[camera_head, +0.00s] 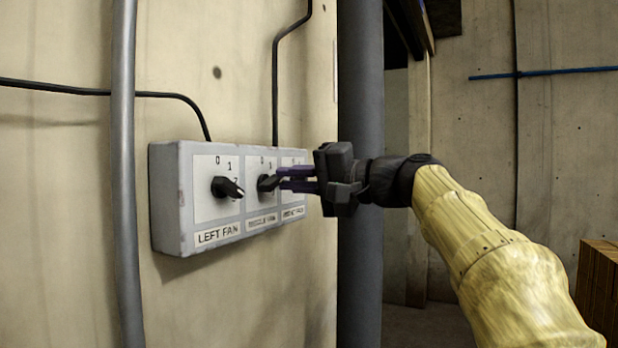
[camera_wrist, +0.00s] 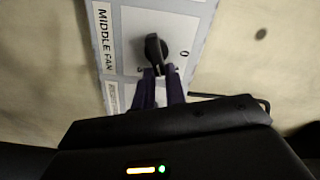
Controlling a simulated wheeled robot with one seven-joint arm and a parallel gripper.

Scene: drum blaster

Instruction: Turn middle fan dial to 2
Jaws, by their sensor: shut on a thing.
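The middle fan dial (camera_head: 268,183) is a black knob on a grey wall-mounted control box (camera_head: 172,200). In the wrist view the same dial (camera_wrist: 155,52) shows beside the "MIDDLE FAN" label, with a "0" mark to its right. My gripper (camera_head: 284,179) reaches in from the right, its purple fingers at the dial. In the wrist view my gripper (camera_wrist: 159,76) is shut on the dial's handle end. The dial's exact setting cannot be told, as the fingers cover some of its marks.
The left fan dial (camera_head: 228,188) is close on the left of the middle one. The right fan panel (camera_head: 293,212) is partly hidden behind my gripper. A vertical grey pipe (camera_head: 124,170) runs left of the box, and a thick dark column (camera_head: 360,80) stands to its right.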

